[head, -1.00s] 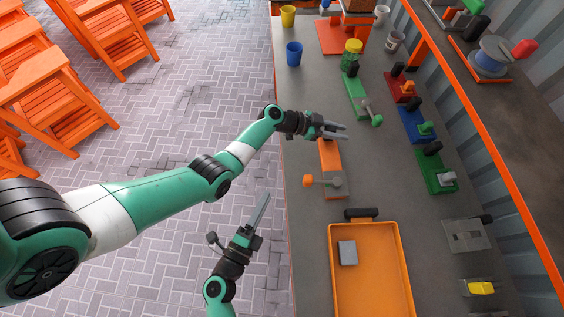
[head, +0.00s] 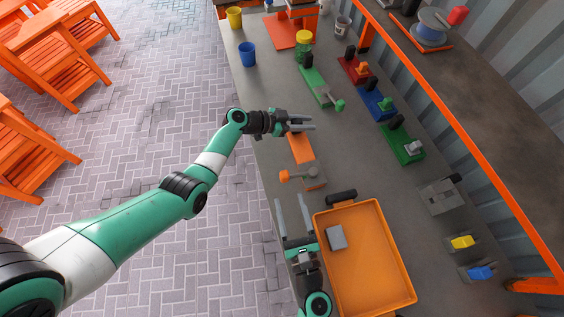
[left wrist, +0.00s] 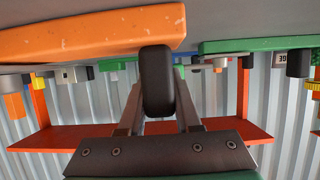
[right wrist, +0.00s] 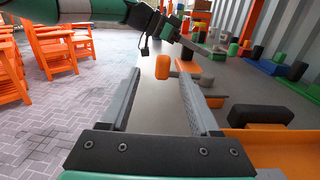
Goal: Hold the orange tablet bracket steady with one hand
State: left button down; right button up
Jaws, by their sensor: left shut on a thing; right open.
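The orange tablet bracket (head: 300,148) lies on the workbench, with a grey end part (head: 312,177) and an orange-headed knob (head: 285,176) on its near side. My left gripper (head: 304,124) is at its far end. In the left wrist view the fingers close around the upright black handle (left wrist: 156,80) beside the orange body (left wrist: 85,35). My right gripper (head: 291,198) is open and empty, near the bench edge on the near side of the bracket. In the right wrist view the orange knob (right wrist: 162,67) shows beyond and between its fingers.
An orange tray (head: 362,265) with a small grey block (head: 337,238) lies right of my right gripper. Green (head: 314,86), red (head: 354,69), blue (head: 377,106) and second green (head: 402,145) brackets stand farther back. A blue cup (head: 248,54) stands near the bench edge.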

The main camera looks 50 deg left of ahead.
aim_at(299, 174)
jog(key=shift+w+d, duration=0.2)
jog(key=x, duration=1.2)
jog(key=shift+a, duration=0.1)
grip_shut()
jog(key=shift+s, duration=0.1)
dwell(0.9)
